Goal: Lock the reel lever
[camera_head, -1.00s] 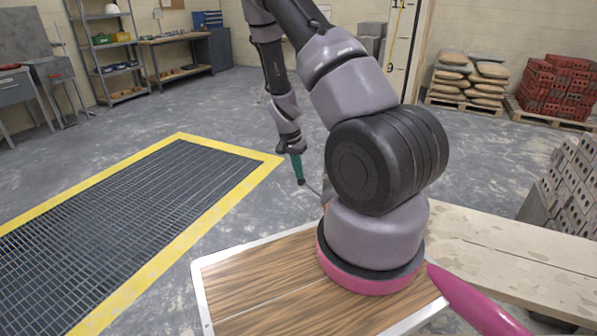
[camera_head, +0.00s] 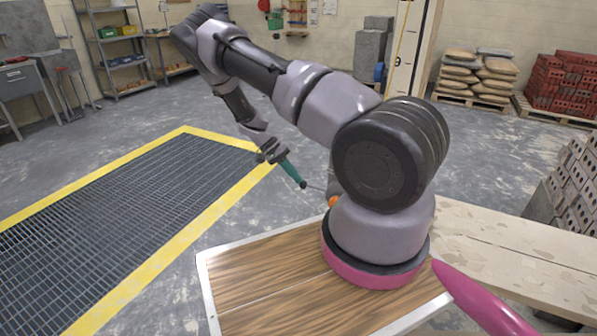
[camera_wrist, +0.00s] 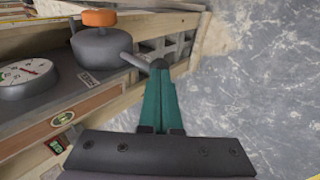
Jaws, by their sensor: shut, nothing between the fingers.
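The reel lever (camera_wrist: 138,60) is a short grey arm that sticks out to the right from a round grey hub (camera_wrist: 102,46) with an orange cap (camera_wrist: 99,18) in the wrist view. In the head view the orange cap (camera_head: 333,201) shows small beside my arm's base, with the thin lever (camera_head: 316,188) reaching left from it. My gripper (camera_wrist: 160,72) has teal fingers that are shut together, with nothing between them. Its tips are at the lever's outer end; I cannot tell whether they touch. In the head view my gripper (camera_head: 301,183) slants down to the right.
A white-faced dial (camera_wrist: 25,76) sits left of the hub on the dark ledge. A yellow-edged floor grate (camera_head: 130,215) lies at left. A pale plank bench (camera_head: 510,250) is at right, with brick stacks (camera_head: 565,85) and bags (camera_head: 478,75) behind.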

